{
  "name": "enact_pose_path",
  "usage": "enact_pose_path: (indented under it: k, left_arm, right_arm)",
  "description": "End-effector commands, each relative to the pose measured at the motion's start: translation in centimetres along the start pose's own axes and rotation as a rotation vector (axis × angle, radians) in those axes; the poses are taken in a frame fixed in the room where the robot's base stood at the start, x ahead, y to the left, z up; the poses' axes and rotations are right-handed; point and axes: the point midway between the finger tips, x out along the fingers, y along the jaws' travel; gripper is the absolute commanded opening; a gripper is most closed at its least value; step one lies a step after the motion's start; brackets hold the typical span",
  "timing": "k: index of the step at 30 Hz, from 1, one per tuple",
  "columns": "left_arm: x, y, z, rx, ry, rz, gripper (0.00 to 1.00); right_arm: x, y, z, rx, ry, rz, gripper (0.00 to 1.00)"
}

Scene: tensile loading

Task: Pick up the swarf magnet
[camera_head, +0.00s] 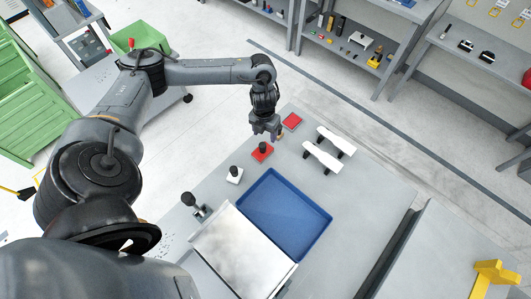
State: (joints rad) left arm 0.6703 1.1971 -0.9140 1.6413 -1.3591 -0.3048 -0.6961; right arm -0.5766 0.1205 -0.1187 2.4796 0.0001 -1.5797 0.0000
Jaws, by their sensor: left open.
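A red block with a black knob (262,153) sits on the grey table, and it looks like the swarf magnet. A similar white block with a black knob (234,176) stands to its lower left. My left gripper (267,134) hangs over the table just above and beyond the red block in the picture, fingers pointing down. It is open, with nothing clearly between its fingers. A small orange-brown thing shows by its right finger, too small to name. My right gripper is out of view.
A flat red piece (292,121) and two white bar-shaped items (323,156) lie right of the gripper. A blue tray (315,235) and a bare metal plate (235,255) lie nearer. A dark knobbed item (193,203) stands at the left edge. Shelves line the back.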

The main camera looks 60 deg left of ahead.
Motion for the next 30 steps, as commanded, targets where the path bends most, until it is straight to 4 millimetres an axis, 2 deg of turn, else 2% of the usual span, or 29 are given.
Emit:
enact_pose_path:
  k: [1, 5, 12, 20, 30]
  left_arm:
    - [0.1, 0.7, 0.2, -0.003, 0.007, 0.009, 0.63]
    - [1.2, 1.5, 0.2, -0.003, 0.020, 0.020, 0.63]
    - [4.2, 1.4, 0.1, -0.004, 0.019, 0.019, 0.63]
    - [5.6, 1.4, 0.1, -0.003, 0.017, 0.018, 0.63]
    - [9.7, 1.3, 0.1, -0.004, 0.017, 0.018, 0.63]
  right_arm:
    - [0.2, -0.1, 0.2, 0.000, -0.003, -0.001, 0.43]
    - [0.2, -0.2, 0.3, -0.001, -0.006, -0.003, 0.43]
    - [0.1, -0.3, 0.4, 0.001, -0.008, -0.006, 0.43]
    - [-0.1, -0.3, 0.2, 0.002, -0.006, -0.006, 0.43]
    - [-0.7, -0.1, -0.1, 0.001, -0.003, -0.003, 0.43]
